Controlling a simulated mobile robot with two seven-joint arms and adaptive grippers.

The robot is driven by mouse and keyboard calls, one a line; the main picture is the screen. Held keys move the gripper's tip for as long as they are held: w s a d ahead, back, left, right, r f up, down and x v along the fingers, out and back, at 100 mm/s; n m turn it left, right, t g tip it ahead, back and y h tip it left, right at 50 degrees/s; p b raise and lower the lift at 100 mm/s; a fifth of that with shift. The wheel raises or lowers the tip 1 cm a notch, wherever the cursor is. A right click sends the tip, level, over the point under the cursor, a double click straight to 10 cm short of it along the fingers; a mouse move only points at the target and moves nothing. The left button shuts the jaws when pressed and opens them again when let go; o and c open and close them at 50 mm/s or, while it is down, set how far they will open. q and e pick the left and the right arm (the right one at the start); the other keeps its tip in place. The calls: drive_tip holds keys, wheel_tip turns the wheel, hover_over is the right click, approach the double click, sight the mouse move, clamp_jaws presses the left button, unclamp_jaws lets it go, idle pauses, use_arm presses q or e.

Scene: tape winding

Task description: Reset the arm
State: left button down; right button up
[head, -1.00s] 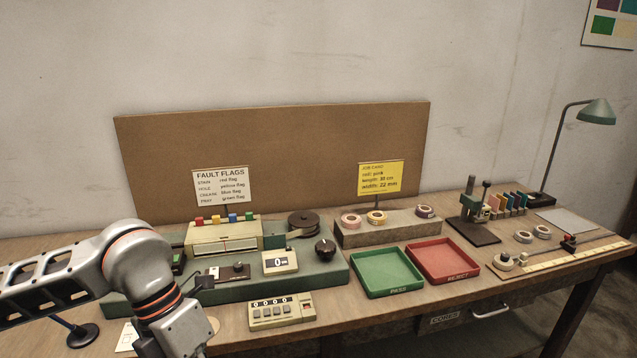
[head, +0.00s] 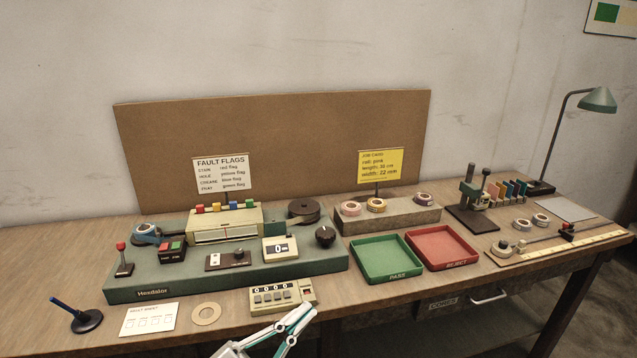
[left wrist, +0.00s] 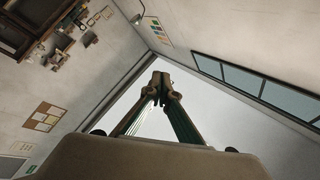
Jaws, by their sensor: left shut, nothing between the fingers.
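My left gripper (head: 307,312) shows at the bottom edge of the head view, in front of the table and just below the cream counter box (head: 282,296). Its fingers are together and hold nothing. In the left wrist view the shut fingertips (left wrist: 160,80) point up toward the pale ceiling, away from the table. The rest of my left arm is below the head view. My right gripper is not in any view.
The wooden table bears a green winding machine (head: 160,289), a green PASS tray (head: 385,281), a red REJECT tray (head: 440,268), a block (head: 390,225) with several tape rolls, and a lamp (head: 597,100). A pen stand (head: 86,322) and a cardboard ring (head: 206,314) lie at the front left.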

use_arm(q)
drive_tip(key=w+a+f+n+t+y, duration=0.1)
drive_tip(key=a+f+n+y, duration=0.25)
drive_tip(key=f, duration=0.25)
drive_tip(key=a+f+n+t+y, duration=0.2)
drive_tip(key=a+f+n+y, duration=0.1)
drive_tip(key=f+n+y, duration=0.15)
drive_tip(key=s+a+f+n+g+y, duration=0.2)
drive_tip(key=s+a+f, duration=0.1)
drive_tip(key=f, duration=0.5)
drive_tip(key=s+a+f+n+g+y, duration=0.2)
drive_tip(key=s+a+f, duration=0.2)
drive_tip(key=s+f, duration=0.2)
drive_tip(key=s+a+f+n+g+y, duration=0.2)
drive_tip(key=s+a+f, duration=0.1)
drive_tip(key=f, duration=0.7)
drive_tip(key=shift+s+a+f+n+y, duration=0.3)
drive_tip(key=shift+s+a+f+y, duration=0.1)
drive_tip(key=shift+s, duration=0.25)
